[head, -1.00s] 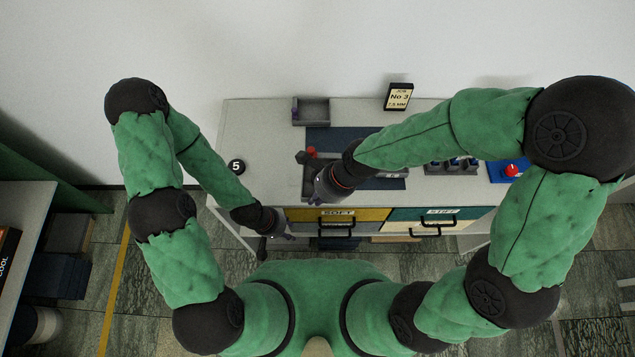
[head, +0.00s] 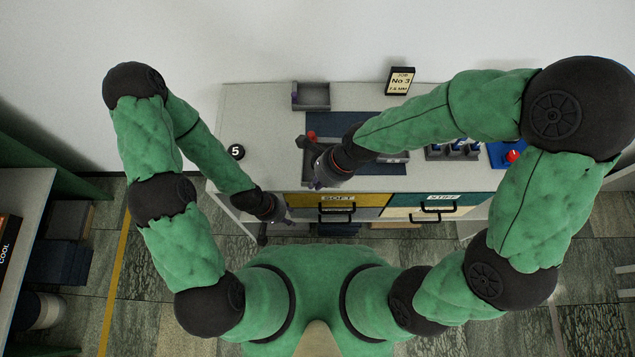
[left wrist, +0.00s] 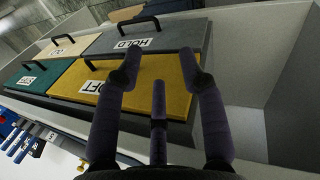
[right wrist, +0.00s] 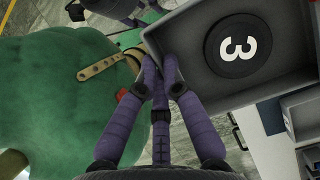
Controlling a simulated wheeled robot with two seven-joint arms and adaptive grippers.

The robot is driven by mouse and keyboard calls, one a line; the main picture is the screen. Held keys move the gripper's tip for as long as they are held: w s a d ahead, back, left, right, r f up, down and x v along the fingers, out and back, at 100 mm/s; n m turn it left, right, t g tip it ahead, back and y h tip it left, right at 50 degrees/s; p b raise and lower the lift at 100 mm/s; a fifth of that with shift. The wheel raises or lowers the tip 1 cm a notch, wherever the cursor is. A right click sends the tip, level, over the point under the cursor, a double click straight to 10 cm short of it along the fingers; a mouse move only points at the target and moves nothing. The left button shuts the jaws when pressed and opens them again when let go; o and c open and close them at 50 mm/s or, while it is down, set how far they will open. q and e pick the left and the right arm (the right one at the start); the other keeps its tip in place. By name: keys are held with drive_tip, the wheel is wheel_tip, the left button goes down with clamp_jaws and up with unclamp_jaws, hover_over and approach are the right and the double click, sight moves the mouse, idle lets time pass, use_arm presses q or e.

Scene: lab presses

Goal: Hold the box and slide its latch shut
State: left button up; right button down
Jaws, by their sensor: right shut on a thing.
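A grey open box (right wrist: 295,30) with a black disc marked 3 (right wrist: 238,45) lies at the upper right of the right wrist view. My right gripper (right wrist: 163,65) is shut on the wall near the box's left corner. In the head view the right gripper (head: 312,178) is over the front left of the bench and its forearm hides much of what is below. My left gripper (head: 284,216) is low in front of the bench; in the left wrist view it is open and empty (left wrist: 160,70), facing the drawers. I cannot make out the latch.
Labelled drawers, including a yellow SOFT one (head: 340,200) and a teal one (head: 430,198), face me. An empty grey tray (head: 311,96), a job card (head: 400,80) and a blue unit with a red knob (head: 508,156) stand on the bench. A round 5 marker (head: 236,152) is at left.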

drive_tip(key=shift+w+f+b, duration=0.75)
drive_tip(key=shift+w+f, duration=1.05)
drive_tip(key=shift+w, duration=0.3)
drive_tip(key=shift+w+f+b, duration=0.8)
drive_tip(key=shift+w+f, duration=1.05)
drive_tip(key=shift+w, duration=0.2)
drive_tip(key=shift+w+f+b, duration=0.75)
drive_tip(key=shift+w+f, duration=1.05)
drive_tip(key=shift+w, duration=0.3)
drive_tip(key=shift+f, duration=0.3)
